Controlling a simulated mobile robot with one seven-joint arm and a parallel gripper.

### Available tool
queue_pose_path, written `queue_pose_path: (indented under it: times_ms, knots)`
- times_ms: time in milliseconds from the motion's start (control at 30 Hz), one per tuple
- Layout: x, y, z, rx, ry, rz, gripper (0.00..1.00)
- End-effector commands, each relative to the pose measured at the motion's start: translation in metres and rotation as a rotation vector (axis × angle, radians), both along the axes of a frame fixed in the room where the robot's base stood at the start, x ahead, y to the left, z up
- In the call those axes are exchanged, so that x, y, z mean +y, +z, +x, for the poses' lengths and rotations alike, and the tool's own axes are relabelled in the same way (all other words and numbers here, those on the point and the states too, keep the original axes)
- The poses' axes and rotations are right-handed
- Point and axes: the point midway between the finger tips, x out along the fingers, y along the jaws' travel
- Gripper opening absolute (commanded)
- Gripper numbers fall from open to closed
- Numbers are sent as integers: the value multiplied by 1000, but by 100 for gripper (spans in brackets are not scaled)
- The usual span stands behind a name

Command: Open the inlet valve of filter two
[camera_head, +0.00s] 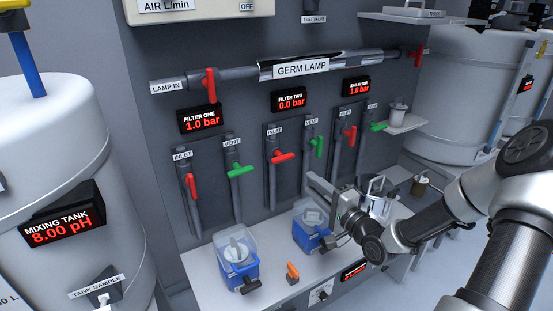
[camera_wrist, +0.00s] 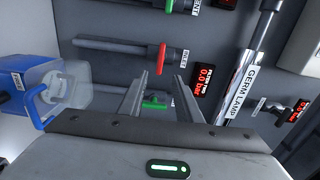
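The inlet valve of filter two has a red handle (camera_head: 283,158), turned across its vertical pipe. It also shows in the wrist view as a red handle (camera_wrist: 161,57) beside the INLET label, beyond the fingertips. The filter two display (camera_head: 291,102) reads 0.0 bar. The green vent handle (camera_head: 317,147) of filter two lies along its pipe; in the wrist view this green handle (camera_wrist: 155,104) shows between the fingers. My gripper (camera_head: 322,190) is open and empty, apart from both handles, right of and below the red one. Its fingers (camera_wrist: 162,76) point towards the wall.
A blue container (camera_head: 309,234) with a clear top stands on the bench (camera_head: 215,290) below the valves; another blue container (camera_head: 238,268) stands to its left. Filter one's red inlet handle (camera_head: 192,187) and green vent handle (camera_head: 241,170) are to the left. The germ lamp pipe (camera_head: 300,67) runs above.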

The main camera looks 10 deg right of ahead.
Motion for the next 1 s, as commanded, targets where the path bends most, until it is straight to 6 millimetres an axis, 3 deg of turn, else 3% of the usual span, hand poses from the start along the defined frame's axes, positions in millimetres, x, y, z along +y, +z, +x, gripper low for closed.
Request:
queue_pose_path:
  times_ms: [167,700,1000]
  knots:
    - [7,2,17,-8,1,10,31]
    - [46,2,125,-6,1,6,31]
    - [57,1,159,-4,-2,7,31]
